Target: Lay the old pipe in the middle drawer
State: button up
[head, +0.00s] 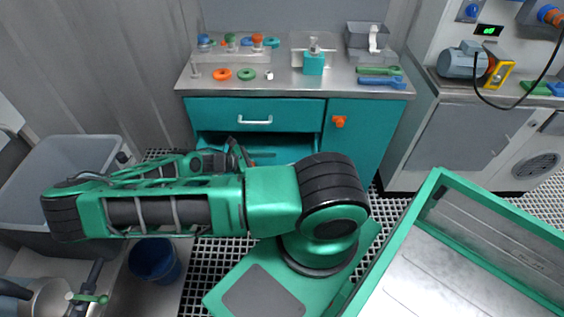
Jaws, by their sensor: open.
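The teal cabinet has a shut top drawer (255,109) with a pale handle. Below it a drawer (298,148) is pulled out, apparently the middle one. My arm hides much of its front and inside. My gripper (238,152) is dark and small in the head view, at the end of the green arm, over or just in front of this drawer. It is open, and I see nothing held in it. I cannot make out the old pipe for certain; it may be hidden behind my arm.
The steel worktop (290,85) holds coloured rings, a teal bottle (314,62), wrenches (381,82) and a grey bin (366,35). A green-rimmed tray (440,190) is at lower right.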

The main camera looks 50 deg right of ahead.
jog(key=s+a+r+m+y, duration=0.3)
jog(key=a+r+m+y, duration=0.25)
jog(key=r, duration=0.45)
jog(key=s+a+r+m+y, duration=0.2)
jog(key=a+r+m+y, duration=0.4)
jog(key=r, duration=0.5)
jog(key=s+d+r+m+t, duration=0.2)
jog(key=s+r+m+t, duration=0.4)
jog(key=s+r, duration=0.6)
notch_tip(320, 180, up, 3)
jog(key=shift+s+r+m+y, duration=0.15)
jog(key=shift+m+y, duration=0.2)
jog(key=shift+m, duration=0.4)
jog(key=shift+w+f, duration=0.3)
jog(key=shift+w, duration=0.3)
